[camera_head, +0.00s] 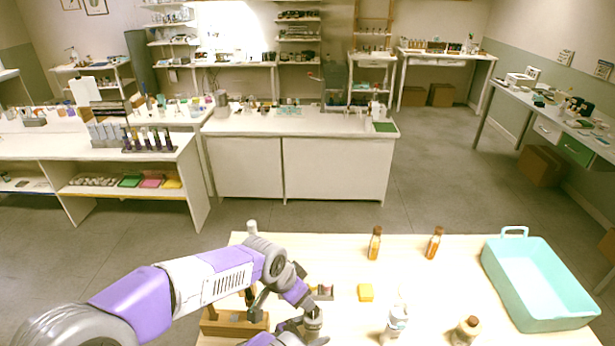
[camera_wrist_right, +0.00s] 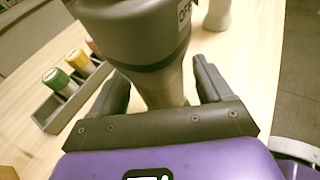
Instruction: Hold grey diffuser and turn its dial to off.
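The grey diffuser (camera_head: 313,322) stands near the front left of the table, partly hidden by my arms. In the right wrist view its body (camera_wrist_right: 140,35) is large and close, with its top cut off and an "OFF" mark near its right side. My right gripper (camera_wrist_right: 160,75) has its fingers spread on both sides of the diffuser's narrower lower part, with a thin gap visible at the right finger. My left gripper (camera_head: 305,301) comes down from the left close to the diffuser's top. Its fingertips are too small and overlapped to read. The dial is not clear.
A small rack (camera_head: 325,292) with capped bottles stands behind the diffuser. A wooden stand (camera_head: 235,324) is to its left.

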